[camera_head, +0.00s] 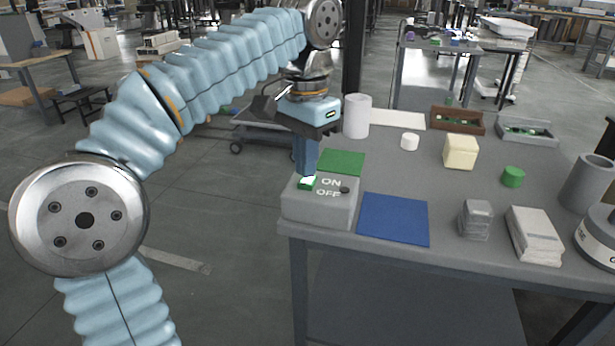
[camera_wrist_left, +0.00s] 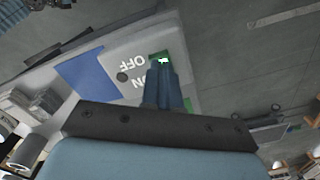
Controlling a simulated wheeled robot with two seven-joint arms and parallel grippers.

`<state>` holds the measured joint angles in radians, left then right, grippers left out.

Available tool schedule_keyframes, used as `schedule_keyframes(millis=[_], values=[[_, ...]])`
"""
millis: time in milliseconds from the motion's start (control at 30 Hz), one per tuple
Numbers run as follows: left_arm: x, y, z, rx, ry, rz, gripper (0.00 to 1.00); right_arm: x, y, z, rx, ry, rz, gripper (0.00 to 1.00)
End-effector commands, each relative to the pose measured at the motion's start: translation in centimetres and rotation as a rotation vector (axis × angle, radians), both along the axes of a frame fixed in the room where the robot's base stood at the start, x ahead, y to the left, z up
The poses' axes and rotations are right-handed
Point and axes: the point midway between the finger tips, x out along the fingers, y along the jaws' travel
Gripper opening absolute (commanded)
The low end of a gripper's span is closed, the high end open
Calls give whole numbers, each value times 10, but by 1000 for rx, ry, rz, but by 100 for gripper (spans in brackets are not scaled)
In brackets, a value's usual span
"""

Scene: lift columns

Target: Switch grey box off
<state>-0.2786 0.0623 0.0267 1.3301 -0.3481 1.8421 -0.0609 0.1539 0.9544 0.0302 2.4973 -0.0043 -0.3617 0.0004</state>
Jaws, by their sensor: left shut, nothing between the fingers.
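The grey box (camera_head: 318,209) stands at the near left corner of the table. My right gripper is not in view.
A blue mat (camera_head: 394,219) lies right of the box and a green mat (camera_head: 342,162) behind it.

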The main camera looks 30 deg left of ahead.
Motion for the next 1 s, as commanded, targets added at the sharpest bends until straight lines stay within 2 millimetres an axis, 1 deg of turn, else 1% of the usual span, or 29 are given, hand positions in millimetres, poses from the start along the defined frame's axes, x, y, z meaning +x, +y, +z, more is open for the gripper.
schedule_keyframes(millis=[1000], values=[[0, 0, -15, 0, 0, 0, 0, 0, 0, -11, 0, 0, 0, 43]])
